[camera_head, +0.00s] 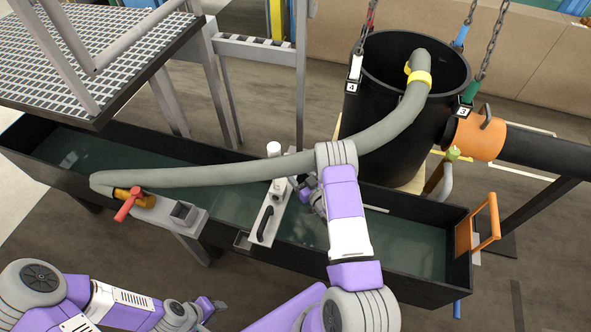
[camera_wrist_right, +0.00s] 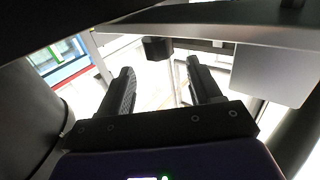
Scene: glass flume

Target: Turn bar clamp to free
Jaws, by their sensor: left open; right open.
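I cannot tell for sure which part is the bar clamp. A pale crossbar (camera_head: 262,222) with a black handle lies across the long black flume trough (camera_head: 350,262), and a white cylinder stands at its far end. My right gripper (camera_head: 303,187) is beside that far end, partly hidden by its own arm. In the right wrist view my right gripper (camera_wrist_right: 162,88) is open and empty, with a dark block (camera_wrist_right: 157,48) beyond the fingertips. A red handle (camera_head: 127,205) sits by the hose's left end. My left gripper (camera_head: 212,306) is open and empty in front of the trough.
A grey hose (camera_head: 250,172) runs over the trough into a black barrel (camera_head: 390,120) hung on chains. A grated platform (camera_head: 90,60) stands at the left. An orange handle (camera_head: 487,222) rises at the trough's right end. Floor is clear at the lower right.

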